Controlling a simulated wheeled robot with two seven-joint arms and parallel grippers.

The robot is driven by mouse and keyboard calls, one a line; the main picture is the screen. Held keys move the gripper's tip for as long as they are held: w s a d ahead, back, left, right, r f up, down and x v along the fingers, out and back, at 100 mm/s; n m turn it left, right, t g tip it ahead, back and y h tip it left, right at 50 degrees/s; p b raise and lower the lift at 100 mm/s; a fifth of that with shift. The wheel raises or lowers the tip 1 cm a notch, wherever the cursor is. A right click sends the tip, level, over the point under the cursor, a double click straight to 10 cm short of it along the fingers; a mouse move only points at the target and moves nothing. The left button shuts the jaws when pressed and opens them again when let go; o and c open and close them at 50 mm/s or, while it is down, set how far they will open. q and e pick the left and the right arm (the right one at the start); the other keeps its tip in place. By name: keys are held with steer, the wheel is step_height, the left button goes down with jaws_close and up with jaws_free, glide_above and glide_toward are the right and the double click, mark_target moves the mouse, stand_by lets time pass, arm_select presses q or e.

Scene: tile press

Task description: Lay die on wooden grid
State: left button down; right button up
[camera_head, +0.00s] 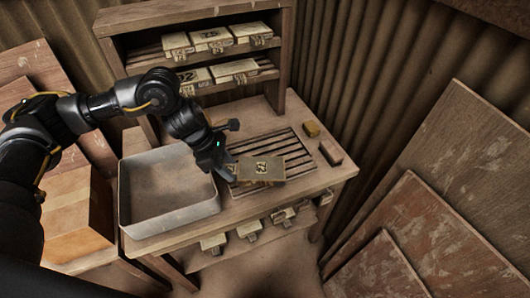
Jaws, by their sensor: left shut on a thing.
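The die (262,169) is a flat brownish block with a dark mark on its top face. My left gripper (230,172) is shut on its left edge. The wooden grid (273,149), a slatted rack, is set on the bench top. The die is over the grid's front part and hides some of its slats. I cannot tell whether the die touches the slats or is held just above them. My right gripper is not in view.
A grey metal tray (168,222) stands left of the grid. A shelf (281,62) with several dies stands behind. More dies hang or rest below the bench front. Boards (420,228) lean at the right.

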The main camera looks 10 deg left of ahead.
arm_select(q)
steer(key=shift+w+f, duration=0.2)
steer(key=shift+w, duration=0.1)
steer(key=w+a+f+b, duration=0.1)
steer(key=w+f+b, duration=0.2)
steer(key=w, duration=0.1)
steer(key=w+f+b, duration=0.2)
steer(key=w+b, duration=0.1)
steer(key=w, duration=0.1)
steer(key=w+a+f+b, duration=0.1)
steer(key=w+f+b, duration=0.2)
steer(key=w, duration=0.1)
steer(key=shift+w+a+f, duration=0.1)
steer(key=shift+a+f, duration=0.2)
steer(key=shift+f, duration=0.05)
steer(key=shift+w+a+f+b, duration=0.1)
steer(key=shift+w+f+b, duration=0.1)
steer(key=shift+w+b, duration=0.1)
steer(key=shift+f, duration=0.1)
